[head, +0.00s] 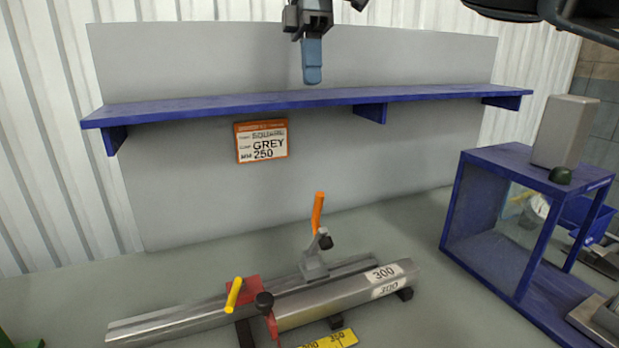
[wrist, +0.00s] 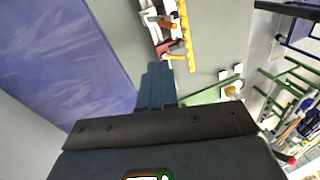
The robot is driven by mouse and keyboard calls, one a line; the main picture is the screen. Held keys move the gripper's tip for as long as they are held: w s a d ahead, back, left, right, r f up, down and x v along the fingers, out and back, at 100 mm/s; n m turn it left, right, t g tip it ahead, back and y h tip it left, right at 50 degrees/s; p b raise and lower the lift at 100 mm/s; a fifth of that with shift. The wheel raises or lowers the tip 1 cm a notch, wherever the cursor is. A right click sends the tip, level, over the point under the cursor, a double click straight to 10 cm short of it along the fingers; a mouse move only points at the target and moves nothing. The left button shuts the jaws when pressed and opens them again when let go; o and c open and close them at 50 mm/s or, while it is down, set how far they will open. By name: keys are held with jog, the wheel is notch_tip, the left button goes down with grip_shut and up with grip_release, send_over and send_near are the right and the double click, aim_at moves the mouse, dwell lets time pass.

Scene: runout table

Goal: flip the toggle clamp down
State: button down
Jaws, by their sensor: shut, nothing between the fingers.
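The toggle clamp (head: 314,263) is a grey bracket on the metal rail with an orange handle (head: 318,212) standing nearly upright, leaning slightly right. A dark tip sits beside its foot. In the wrist view its orange handle (wrist: 166,23) shows near the top, seen from above. My gripper (head: 312,78) hangs at the top of the head view, in front of the grey back panel and above the shelf's line, well apart from the clamp. Its blue fingers are together and empty. In the wrist view the shut fingers (wrist: 157,70) point toward the rail area.
A red stop (head: 268,292) with a yellow lever (head: 234,294) and black knob sits left on the rail (head: 345,296). A yellow scale (head: 335,339) lies in front. A blue shelf (head: 250,104) crosses the back panel. A blue frame (head: 452,212) with a grey box (head: 565,130) stands right.

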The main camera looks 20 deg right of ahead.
send_over(316, 225)
jog(key=w, duration=0.3)
notch_tip(316, 225, down, 19)
jog(key=shift+s+d+f, duration=0.2)
jog(key=shift+s+d, duration=0.05)
jog(key=shift+d, duration=0.2)
jog(key=shift+d, duration=0.1)
